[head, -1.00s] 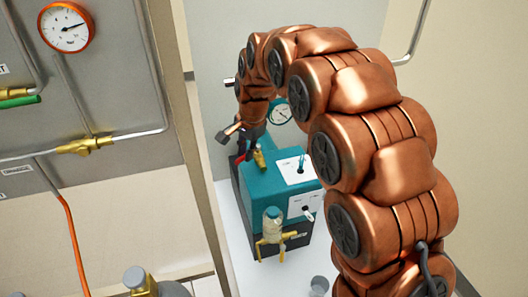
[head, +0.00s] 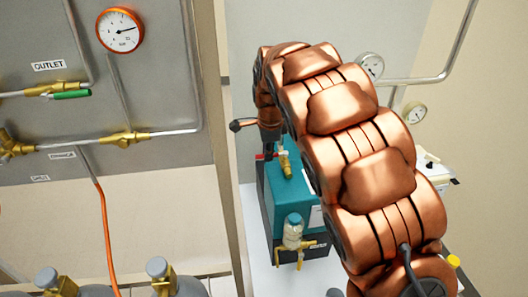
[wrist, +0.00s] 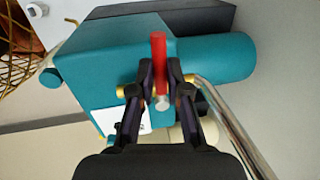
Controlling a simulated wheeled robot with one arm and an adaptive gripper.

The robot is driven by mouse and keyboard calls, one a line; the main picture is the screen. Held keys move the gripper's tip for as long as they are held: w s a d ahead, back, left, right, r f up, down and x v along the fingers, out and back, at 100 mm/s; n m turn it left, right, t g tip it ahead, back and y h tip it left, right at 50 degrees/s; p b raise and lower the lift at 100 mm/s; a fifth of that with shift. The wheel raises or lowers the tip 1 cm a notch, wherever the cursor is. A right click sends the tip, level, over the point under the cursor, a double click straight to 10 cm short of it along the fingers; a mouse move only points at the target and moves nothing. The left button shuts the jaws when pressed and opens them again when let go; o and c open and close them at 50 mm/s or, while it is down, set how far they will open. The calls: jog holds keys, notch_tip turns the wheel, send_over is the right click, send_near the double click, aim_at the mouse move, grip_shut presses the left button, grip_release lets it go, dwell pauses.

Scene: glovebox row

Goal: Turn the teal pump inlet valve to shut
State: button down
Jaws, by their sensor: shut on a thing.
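The teal pump (head: 283,198) stands on a pale surface behind my arm, which hides its right side. It fills much of the wrist view (wrist: 205,55). Its inlet valve has a red lever (wrist: 158,48) and brass fittings, partly hidden by the fingers. In the head view the brass valve (head: 285,163) sits on top of the pump, with a bit of red beside it. My gripper (wrist: 160,78) is shut on the red lever, with a finger on each side and the lever's red end sticking out past the fingertips.
A clear jar (head: 292,232) with brass fittings is at the pump's front. A metal pipe (wrist: 230,120) runs close right of the fingers. A grey panel (head: 165,80) with a gauge (head: 120,30) stands left, beyond an upright post (head: 212,150). Gas cylinders (head: 160,270) stand at lower left.

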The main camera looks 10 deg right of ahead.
dwell(0.3)
jog(key=c, duration=1.2)
grip_release()
jog(key=shift+o, duration=0.2)
notch_tip(320, 180, up, 12)
jog(key=s, duration=0.2)
jog(key=shift+s, duration=0.15)
jog(key=shift+f, duration=0.1)
